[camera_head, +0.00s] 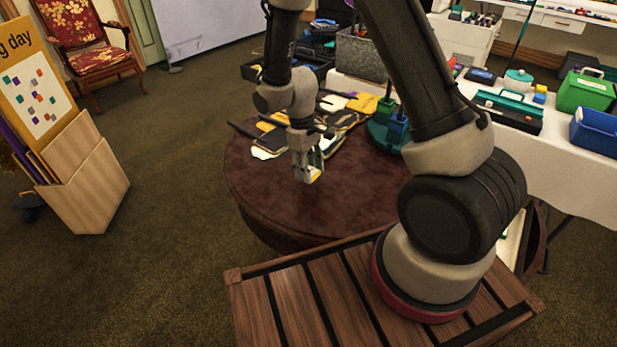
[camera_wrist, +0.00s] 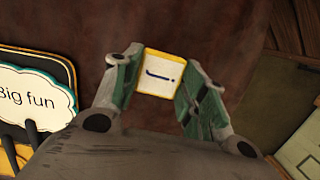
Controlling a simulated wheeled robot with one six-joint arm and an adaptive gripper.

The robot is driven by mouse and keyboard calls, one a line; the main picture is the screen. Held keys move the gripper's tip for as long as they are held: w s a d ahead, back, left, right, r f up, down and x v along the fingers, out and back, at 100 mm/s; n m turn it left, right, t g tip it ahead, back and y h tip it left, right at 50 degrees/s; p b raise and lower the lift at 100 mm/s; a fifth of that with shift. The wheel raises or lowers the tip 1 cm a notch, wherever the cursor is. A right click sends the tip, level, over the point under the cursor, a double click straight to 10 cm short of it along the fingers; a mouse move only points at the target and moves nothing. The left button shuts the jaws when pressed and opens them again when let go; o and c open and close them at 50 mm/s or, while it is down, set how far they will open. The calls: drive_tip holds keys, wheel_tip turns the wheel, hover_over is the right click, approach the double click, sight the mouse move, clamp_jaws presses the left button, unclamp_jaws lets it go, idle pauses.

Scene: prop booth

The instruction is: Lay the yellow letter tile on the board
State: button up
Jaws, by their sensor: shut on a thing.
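My gripper (camera_head: 307,168) is shut on the yellow letter tile (camera_wrist: 160,73), above the round dark red table (camera_head: 340,210). In the wrist view the tile sits between the two green-padded fingers, its pale face with a dark curved letter, like a J, inside a yellow rim. In the head view only a small yellow and white bit of it shows under the fingers. I cannot tell for sure which thing is the board. A pale panel with a green edge (camera_wrist: 301,145) shows at the lower right of the wrist view, partly cut off.
A cloud-shaped "Big fun" sign (camera_wrist: 30,100) lies at the wrist view's left. Yellow and black gloves (camera_head: 345,112) and a green caddy (camera_head: 388,132) sit toward the table's back. A white-covered table (camera_head: 560,150) with boxes stands at right. The table's front left is clear.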

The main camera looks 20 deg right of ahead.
drive_tip(key=shift+f, duration=1.9)
drive_tip(key=shift+f, duration=0.1)
drive_tip(key=o, duration=0.9)
drive_tip(key=shift+c, duration=0.2)
